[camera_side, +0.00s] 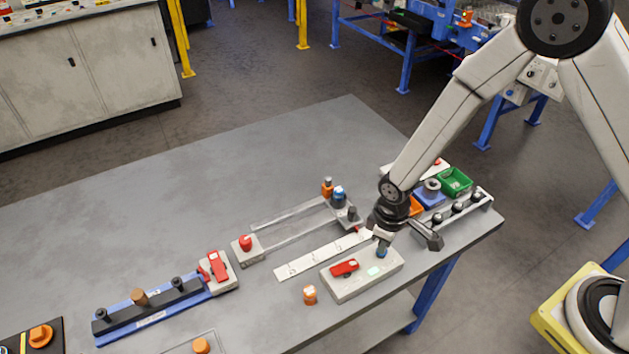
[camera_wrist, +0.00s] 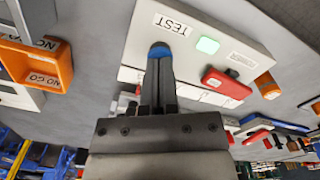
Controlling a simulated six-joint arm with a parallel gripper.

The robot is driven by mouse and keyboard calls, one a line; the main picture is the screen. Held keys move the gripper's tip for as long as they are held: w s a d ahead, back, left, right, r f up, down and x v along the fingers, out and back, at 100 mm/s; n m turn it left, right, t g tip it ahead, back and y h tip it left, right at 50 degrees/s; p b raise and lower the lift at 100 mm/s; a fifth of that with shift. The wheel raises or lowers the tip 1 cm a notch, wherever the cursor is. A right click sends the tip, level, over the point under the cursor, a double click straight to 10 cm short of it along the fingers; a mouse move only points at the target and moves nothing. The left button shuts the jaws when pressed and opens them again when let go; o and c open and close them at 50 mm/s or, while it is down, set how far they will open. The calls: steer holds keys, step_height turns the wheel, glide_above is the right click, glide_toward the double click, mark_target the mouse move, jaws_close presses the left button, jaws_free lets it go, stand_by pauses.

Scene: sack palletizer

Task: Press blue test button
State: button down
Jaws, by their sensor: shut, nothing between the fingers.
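The white test box (camera_side: 345,287) sits near the front edge of the grey table. It also shows in the wrist view (camera_wrist: 228,30), with a "TEST" label. The blue test button (camera_wrist: 160,48) is on this box beside that label, partly hidden by my fingers. My gripper (camera_wrist: 160,62) is shut and empty, with its fingertips at the blue button; I cannot tell how far the button is pushed in. In the side view my gripper (camera_side: 382,243) points down at the box's right end. A pale green lamp (camera_wrist: 207,45) on the box is lit. A red switch (camera_wrist: 227,83) lies beyond it.
An orange knob (camera_side: 309,294) stands left of the box. A white numbered strip (camera_side: 300,262) lies behind it. A green bin (camera_side: 455,181), an orange "NO GO" bin (camera_wrist: 52,68) and a peg rack (camera_side: 470,215) are close by. The table's left middle is clear.

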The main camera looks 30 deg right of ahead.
steer(key=shift+r, duration=1)
steer(key=shift+r, duration=0.1)
step_height(320, 180, up, 7)
stand_by(1.0)
steer(key=s+d+r+m+t, duration=0.2)
steer(key=s+d+r+m, duration=0.4)
steer(key=d, duration=0.5)
steer(key=shift+s+d+r+t, duration=0.3)
steer(key=shift+s+r, duration=0.1)
steer(key=shift+s, duration=0.15)
stand_by(0.8)
